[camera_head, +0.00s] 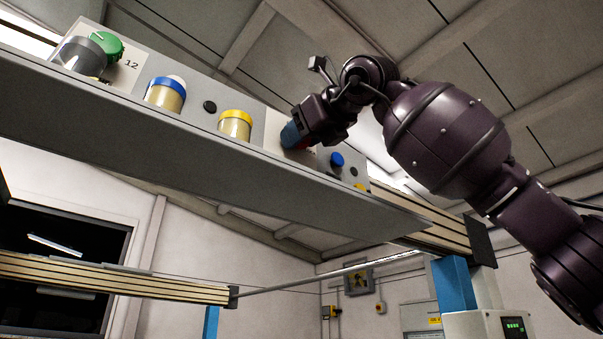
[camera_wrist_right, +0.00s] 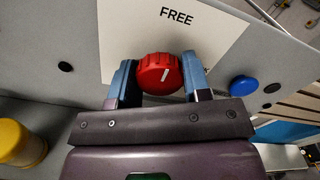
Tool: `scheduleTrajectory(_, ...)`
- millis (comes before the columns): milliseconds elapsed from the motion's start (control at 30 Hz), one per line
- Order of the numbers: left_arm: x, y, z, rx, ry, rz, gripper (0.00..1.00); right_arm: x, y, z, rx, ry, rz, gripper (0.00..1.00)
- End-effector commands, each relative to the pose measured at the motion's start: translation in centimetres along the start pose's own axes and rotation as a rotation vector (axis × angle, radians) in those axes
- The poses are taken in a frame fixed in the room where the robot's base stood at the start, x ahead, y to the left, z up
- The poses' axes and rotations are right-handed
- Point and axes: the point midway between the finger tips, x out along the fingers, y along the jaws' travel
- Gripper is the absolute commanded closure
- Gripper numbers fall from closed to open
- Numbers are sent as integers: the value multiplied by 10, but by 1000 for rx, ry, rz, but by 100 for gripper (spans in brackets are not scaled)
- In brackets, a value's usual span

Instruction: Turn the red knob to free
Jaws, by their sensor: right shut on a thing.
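In the head view my right gripper (camera_head: 293,133) reaches the panel from the right and mostly hides the knob. My left gripper does not show in either view.
The grey panel (camera_head: 200,110) carries a green knob (camera_head: 107,45) by a label 12, a blue-ringed light (camera_head: 166,92), a yellow-ringed light (camera_head: 235,124) and a blue button (camera_head: 337,159). A blue button also shows right of the gripper (camera_wrist_right: 243,90). A beam (camera_head: 110,279) runs below.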

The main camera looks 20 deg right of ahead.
Motion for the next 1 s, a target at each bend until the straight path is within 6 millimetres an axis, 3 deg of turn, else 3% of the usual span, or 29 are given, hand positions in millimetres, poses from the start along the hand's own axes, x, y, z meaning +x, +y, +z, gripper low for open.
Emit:
scheduleTrajectory(300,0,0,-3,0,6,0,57,1,2,-2,-3,5,3,80)
scheduleTrajectory(333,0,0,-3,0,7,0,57,1,2,-2,-3,5,3,51)
scheduleTrajectory(467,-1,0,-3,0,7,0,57,1,1,-1,-2,4,2,31)
scheduleTrajectory(767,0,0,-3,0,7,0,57,-1,0,0,-1,1,0,30)
scheduleTrajectory(1000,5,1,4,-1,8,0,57,-27,1,-2,-1,-2,-1,30)
